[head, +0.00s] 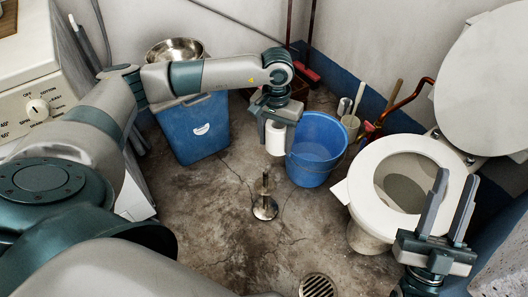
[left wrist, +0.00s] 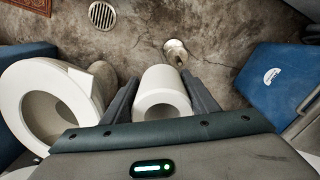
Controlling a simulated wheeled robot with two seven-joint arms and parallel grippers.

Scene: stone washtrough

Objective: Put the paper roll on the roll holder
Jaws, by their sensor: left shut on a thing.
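The white paper roll (head: 275,138) is held upright in my left gripper (head: 277,116), which is shut on it. In the left wrist view the roll (left wrist: 160,95) sits between the two fingers, its open core facing the camera. The roll holder (head: 265,207) is a metal post on a round base, standing on the floor. In the head view the roll is above and apart from the holder's top. The holder also shows in the left wrist view (left wrist: 175,50), beyond the roll. My right gripper (head: 450,215) is open and empty, in front of the toilet bowl.
A blue bucket (head: 316,150) stands just right of the roll. A blue bin (head: 193,130) with a metal bowl (head: 174,50) on it stands at the back left. The toilet (head: 405,185) is at right. A floor drain (head: 316,286) lies near the front. The floor around the holder is clear.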

